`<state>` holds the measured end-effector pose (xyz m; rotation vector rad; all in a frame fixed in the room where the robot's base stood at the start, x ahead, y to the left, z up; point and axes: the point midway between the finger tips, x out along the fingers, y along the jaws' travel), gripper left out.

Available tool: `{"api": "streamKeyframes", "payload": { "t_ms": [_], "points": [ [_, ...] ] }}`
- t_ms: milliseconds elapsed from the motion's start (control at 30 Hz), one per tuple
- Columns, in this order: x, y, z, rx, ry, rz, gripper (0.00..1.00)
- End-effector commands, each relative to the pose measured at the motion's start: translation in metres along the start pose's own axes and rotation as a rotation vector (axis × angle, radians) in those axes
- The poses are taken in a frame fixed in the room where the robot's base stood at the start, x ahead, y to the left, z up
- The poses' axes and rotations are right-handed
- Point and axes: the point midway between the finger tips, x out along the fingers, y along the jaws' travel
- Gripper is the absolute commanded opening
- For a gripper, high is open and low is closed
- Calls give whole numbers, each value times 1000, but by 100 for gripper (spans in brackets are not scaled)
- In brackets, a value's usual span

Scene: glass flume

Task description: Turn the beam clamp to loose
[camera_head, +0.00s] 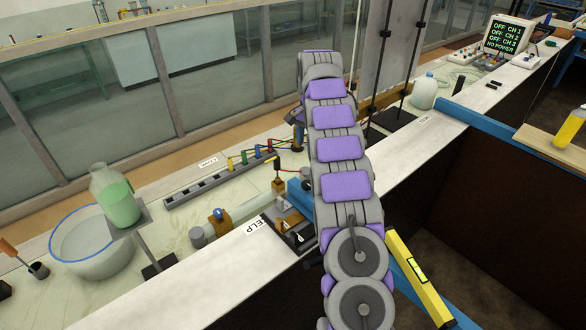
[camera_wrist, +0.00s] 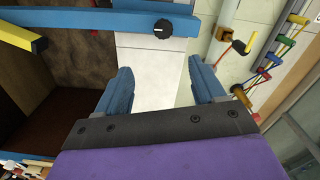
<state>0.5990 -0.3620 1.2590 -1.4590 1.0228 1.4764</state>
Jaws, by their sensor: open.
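A round black knob (camera_wrist: 162,28) with a pale mark sits on the blue beam (camera_wrist: 100,23) in the wrist view; it looks like the beam clamp. Whether it is loose or tight I cannot tell. My gripper (camera_wrist: 160,66) is open and empty, its two blue fingers spread over a pale ledge. The knob lies beyond the fingertips, roughly in line with the gap between them, and apart from them. In the head view my arm covers the middle of the blue beam (camera_head: 455,315), and the knob is hidden there.
A yellow level (camera_head: 418,275) lies by the beam's near end. A yellow-tipped lever (camera_wrist: 243,46) stands near its other end. A terminal strip (camera_head: 215,180) with coloured plugs and cables is beside my arm. A flask of green liquid (camera_head: 118,203) and a basin (camera_head: 90,265) stand left.

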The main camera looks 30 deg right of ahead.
Motion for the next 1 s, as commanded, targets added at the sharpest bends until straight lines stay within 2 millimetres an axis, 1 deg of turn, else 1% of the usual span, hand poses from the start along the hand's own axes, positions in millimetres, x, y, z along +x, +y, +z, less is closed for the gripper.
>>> {"api": "streamKeyframes", "payload": {
  "t_ms": [67, 200, 367, 467, 600, 667, 1000],
  "points": [
    [0, 1, -3, 13, 1, -2, 69],
    [3, 2, -3, 21, 2, -1, 69],
    [16, 1, -4, 19, 1, -1, 69],
    [29, 1, -7, 17, -1, -2, 69],
    [53, 3, -10, 18, -9, 0, 69],
    [62, 3, -10, 18, -5, -3, 69],
    [128, 2, -6, 19, -5, 0, 69]
  ]
}}
